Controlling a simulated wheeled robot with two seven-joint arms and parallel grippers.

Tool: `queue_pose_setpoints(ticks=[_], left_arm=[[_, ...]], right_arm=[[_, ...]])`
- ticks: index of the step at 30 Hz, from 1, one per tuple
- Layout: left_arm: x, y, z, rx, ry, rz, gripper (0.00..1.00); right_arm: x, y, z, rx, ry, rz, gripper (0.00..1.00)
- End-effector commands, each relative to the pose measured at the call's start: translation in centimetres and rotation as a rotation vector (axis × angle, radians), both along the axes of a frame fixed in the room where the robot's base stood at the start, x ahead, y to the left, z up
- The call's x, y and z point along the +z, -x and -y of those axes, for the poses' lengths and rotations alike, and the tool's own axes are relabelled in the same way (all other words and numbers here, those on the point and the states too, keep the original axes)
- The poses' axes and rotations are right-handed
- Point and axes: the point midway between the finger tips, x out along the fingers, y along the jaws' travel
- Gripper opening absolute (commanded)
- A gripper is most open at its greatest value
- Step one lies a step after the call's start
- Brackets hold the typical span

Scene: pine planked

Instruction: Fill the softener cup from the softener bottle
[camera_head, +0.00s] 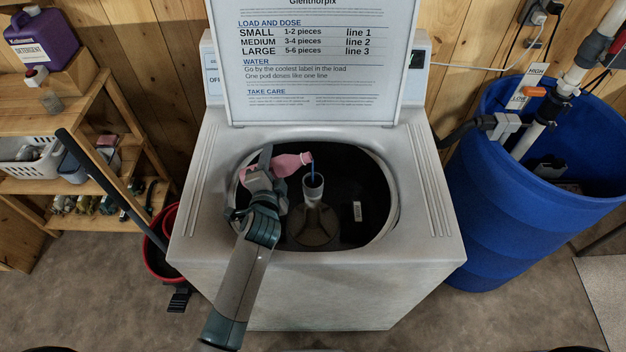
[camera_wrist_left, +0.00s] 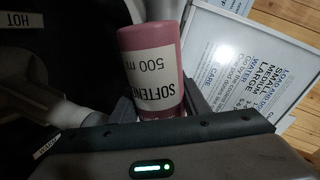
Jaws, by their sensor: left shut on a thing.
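The pink softener bottle (camera_head: 287,164) is tilted nearly flat over the open washer tub, its mouth pointing right. My left gripper (camera_head: 266,176) is shut on it. A thin blue stream runs from its mouth down into the softener cup (camera_head: 313,187), the open top of the agitator post. The level inside the cup cannot be told. In the left wrist view the bottle (camera_wrist_left: 151,70) shows its white label reading "SOFTENE" and "500 m", between the fingers of the left gripper (camera_wrist_left: 155,112). My right gripper is not in view.
The washer (camera_head: 300,285) has its lid (camera_head: 318,105) raised behind the tub, with a dosing chart. A blue barrel (camera_head: 530,215) with pipes stands at right. Wooden shelves (camera_head: 95,120) and a red bucket (camera_head: 160,258) are at left. A purple detergent jug (camera_head: 42,40) sits on top.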

Motion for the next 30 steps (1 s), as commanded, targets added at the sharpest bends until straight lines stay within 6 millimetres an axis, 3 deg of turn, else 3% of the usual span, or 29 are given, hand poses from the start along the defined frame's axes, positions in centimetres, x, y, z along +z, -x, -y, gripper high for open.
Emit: queue_pose_setpoints(ticks=[30], left_arm=[[-0.18,-0.03,-0.23,0.0,-0.062,-0.003,0.07]], right_arm=[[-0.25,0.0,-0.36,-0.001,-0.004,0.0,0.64]])
